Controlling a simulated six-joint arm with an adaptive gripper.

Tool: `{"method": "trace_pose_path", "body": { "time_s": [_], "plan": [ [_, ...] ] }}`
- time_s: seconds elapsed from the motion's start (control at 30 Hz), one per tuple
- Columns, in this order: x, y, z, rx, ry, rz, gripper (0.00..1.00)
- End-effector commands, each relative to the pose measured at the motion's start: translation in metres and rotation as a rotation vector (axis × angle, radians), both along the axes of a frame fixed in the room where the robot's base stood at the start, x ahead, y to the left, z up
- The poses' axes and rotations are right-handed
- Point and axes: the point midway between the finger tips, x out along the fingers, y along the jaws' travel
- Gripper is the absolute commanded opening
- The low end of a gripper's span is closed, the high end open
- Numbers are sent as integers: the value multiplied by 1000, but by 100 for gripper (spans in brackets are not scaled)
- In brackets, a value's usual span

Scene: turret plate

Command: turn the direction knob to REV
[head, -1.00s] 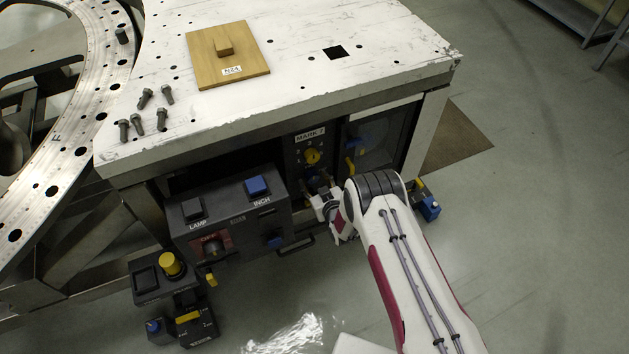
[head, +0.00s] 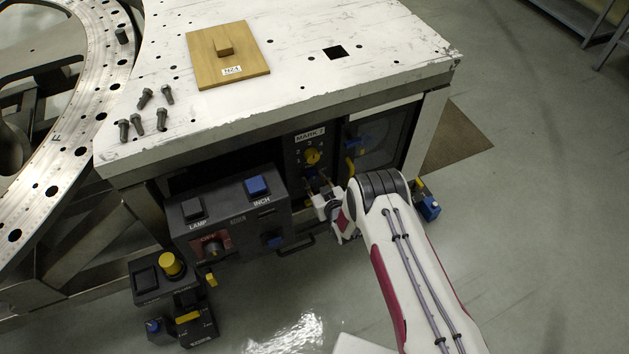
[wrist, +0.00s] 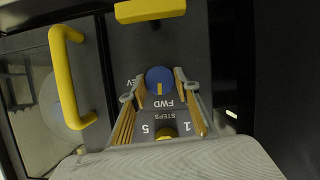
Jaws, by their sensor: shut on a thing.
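The direction knob (wrist: 160,76) is a round blue knob with a yellow pointer mark in the wrist view. Its mark points toward the FWD label (wrist: 164,103). The partly hidden REV label (wrist: 136,85) is to the knob's left. My gripper (wrist: 160,78) is shut on the knob, one finger on each side. In the head view my gripper (head: 319,187) reaches the dark panel below the MARK 2 plate (head: 310,135); the knob is hard to make out there.
A yellow STEPS dial (wrist: 166,132) sits close by on the same panel. A yellow door handle (wrist: 65,80) stands out at left in the wrist view, and a yellow bar (wrist: 150,10) is at the top. A control box (head: 235,215) is left of my gripper in the head view.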

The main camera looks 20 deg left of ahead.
Motion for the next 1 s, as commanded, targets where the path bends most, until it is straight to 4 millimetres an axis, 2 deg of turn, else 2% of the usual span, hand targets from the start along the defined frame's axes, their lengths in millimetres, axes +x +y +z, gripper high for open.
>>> {"method": "trace_pose_path", "body": {
  "time_s": [1.0],
  "plan": [
    [4, -3, 0, 437, 433, 0, 10]
  ]
}}
